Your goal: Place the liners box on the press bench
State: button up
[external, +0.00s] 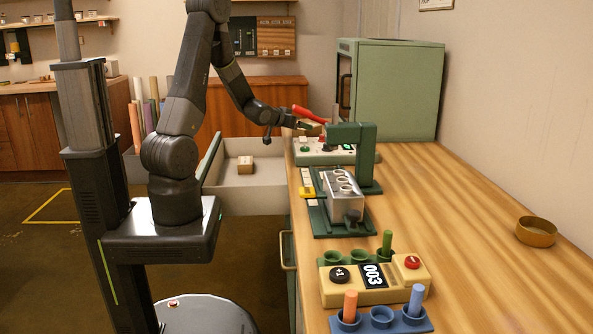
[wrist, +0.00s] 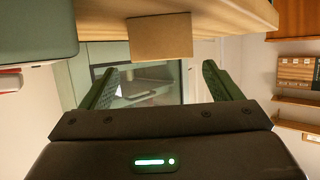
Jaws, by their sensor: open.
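My gripper (external: 303,125) is at the far end of the wooden bench (external: 480,215), beside the control panel. In the wrist view its two green fingers (wrist: 158,85) are spread apart with nothing between them. A plain brown box (wrist: 160,38) is beyond the fingertips, against the edge of the wooden surface. A small brown box (external: 313,129) also shows by the gripper in the external view, partly hidden. No label is readable on either, so I cannot tell which is the liners box.
A green press-like stand (external: 365,160) and a metal block with round cups (external: 343,190) stand on the bench. A green cabinet (external: 395,88) is behind. A yellow button unit (external: 372,278) and blue holder (external: 382,319) are in front. The bench's right side is mostly clear around a brass bowl (external: 536,232).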

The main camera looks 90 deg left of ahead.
jog(key=shift+p+x, duration=0.65)
jog(key=shift+x, duration=2.7)
jog(key=shift+s+a+f, duration=0.1)
jog(key=shift+s+f, duration=0.05)
jog(key=shift+s, duration=0.05)
jog(key=c, duration=1.2)
